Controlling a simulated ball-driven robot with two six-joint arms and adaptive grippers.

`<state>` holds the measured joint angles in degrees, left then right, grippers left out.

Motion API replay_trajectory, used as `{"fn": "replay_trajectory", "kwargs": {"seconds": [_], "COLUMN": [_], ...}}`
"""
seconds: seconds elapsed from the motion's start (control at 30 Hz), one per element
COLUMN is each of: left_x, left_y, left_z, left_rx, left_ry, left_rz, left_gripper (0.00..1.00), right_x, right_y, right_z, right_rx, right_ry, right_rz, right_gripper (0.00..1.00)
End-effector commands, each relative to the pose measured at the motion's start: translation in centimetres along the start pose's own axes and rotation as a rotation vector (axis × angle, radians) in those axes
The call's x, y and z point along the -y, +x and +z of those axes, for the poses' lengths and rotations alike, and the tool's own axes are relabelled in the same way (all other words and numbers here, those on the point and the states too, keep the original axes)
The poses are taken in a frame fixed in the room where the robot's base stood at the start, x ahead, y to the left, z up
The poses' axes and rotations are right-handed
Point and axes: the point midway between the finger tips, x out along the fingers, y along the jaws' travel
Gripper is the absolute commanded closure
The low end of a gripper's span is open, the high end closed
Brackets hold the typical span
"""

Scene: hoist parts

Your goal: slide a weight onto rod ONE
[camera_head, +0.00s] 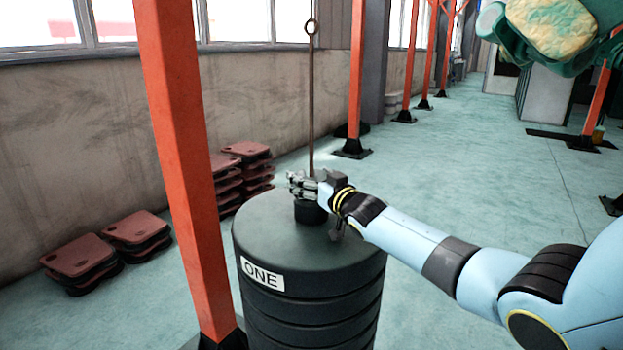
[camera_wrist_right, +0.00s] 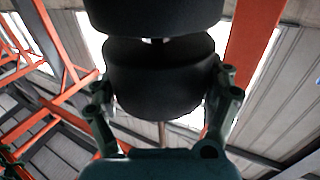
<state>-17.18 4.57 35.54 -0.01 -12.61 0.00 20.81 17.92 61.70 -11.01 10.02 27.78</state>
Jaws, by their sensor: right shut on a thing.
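A thin upright rod (camera_head: 312,95) with a ring at its top stands over a black ribbed drum (camera_head: 335,265) labelled ONE (camera_head: 262,274). My right gripper (camera_head: 303,186) is at the rod's lower end, just above the drum top. In the right wrist view its fingers (camera_wrist_right: 165,92) are shut on a black rounded weight (camera_wrist_right: 160,78). A second black piece (camera_wrist_right: 155,12) sits at the top of that view, with a narrow gap between them. A short black cylinder (camera_head: 310,212) shows under the gripper on the drum. The fingers hide how the held weight meets the rod. My left gripper is not in view.
An orange post (camera_head: 182,150) stands close at the drum's left. Stacks of reddish slabs (camera_head: 80,258) lie by the wall. More orange posts (camera_head: 355,75) stand behind.

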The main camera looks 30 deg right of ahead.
Motion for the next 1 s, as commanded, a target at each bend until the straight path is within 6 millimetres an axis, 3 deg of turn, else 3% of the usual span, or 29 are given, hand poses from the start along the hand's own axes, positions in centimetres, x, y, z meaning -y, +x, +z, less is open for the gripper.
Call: {"fn": "replay_trajectory", "kwargs": {"seconds": [0.43,0.47,0.5,0.57,1.0], "left_x": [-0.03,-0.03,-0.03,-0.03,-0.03], "left_y": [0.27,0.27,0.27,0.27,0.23], "left_z": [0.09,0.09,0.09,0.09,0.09], "left_rx": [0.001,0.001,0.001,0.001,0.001], "left_ry": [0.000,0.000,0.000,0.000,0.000], "left_rz": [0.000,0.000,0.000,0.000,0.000], "left_gripper": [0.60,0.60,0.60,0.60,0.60], "right_x": [0.19,0.19,0.19,0.18,0.08], "right_y": [-0.14,-0.14,-0.14,-0.14,-0.54], "right_z": [0.76,0.76,0.77,0.77,1.49], "right_rx": [0.006,0.006,0.006,0.006,0.022], "right_ry": [0.009,0.009,0.009,0.008,0.007], "right_rz": [0.000,0.000,0.000,0.000,0.004], "right_gripper": [0.75,0.13,0.08,0.00,0.00]}}
